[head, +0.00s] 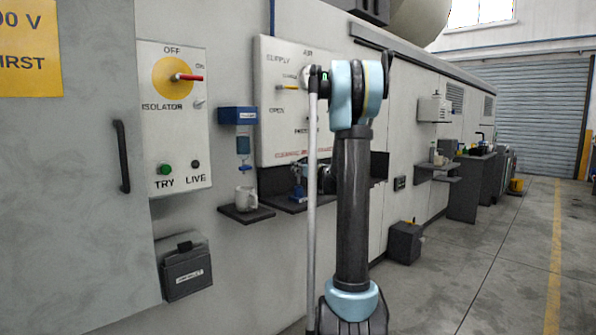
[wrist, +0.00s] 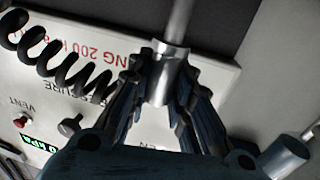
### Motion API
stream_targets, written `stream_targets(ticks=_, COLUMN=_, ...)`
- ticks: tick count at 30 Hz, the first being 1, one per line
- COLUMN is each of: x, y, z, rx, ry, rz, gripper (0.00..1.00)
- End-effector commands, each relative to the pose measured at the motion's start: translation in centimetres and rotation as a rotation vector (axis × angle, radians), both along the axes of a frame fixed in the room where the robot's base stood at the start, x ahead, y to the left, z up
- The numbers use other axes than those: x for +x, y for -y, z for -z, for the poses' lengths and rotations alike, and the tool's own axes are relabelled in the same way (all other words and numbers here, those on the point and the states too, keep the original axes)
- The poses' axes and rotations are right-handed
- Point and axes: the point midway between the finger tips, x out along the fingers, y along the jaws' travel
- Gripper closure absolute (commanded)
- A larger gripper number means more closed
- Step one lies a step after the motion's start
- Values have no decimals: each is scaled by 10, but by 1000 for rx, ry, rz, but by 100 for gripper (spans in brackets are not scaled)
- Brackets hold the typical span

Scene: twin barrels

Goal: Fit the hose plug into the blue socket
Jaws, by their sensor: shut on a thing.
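In the wrist view my gripper (wrist: 166,82) is shut on a silver cylindrical piece, which looks like the hose plug (wrist: 157,80). A thinner grey rod runs up from it to the top edge. A black coiled hose (wrist: 62,62) hangs at the left and passes behind the fingers; its join to the plug is hidden. The pressure panel (wrist: 72,110) lies behind, upside down in this view. In the head view my arm hides most of the gripper in front of the air supply panel (head: 282,130). I cannot make out the blue socket for certain in either view.
A dark shelf (head: 275,200) juts out below the panel, with small blue and metal parts on it. Left of it are a white mug (head: 246,199) on a small ledge and a blue wall box (head: 237,115). The floor at right (head: 480,270) is clear.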

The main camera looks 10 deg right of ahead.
Motion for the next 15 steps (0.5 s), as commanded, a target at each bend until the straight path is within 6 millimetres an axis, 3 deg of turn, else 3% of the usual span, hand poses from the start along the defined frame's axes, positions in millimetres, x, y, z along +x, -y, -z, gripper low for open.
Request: stream_targets(ticks=15, x=0, y=0, z=9, rx=0, ry=0, rz=0, gripper=100)
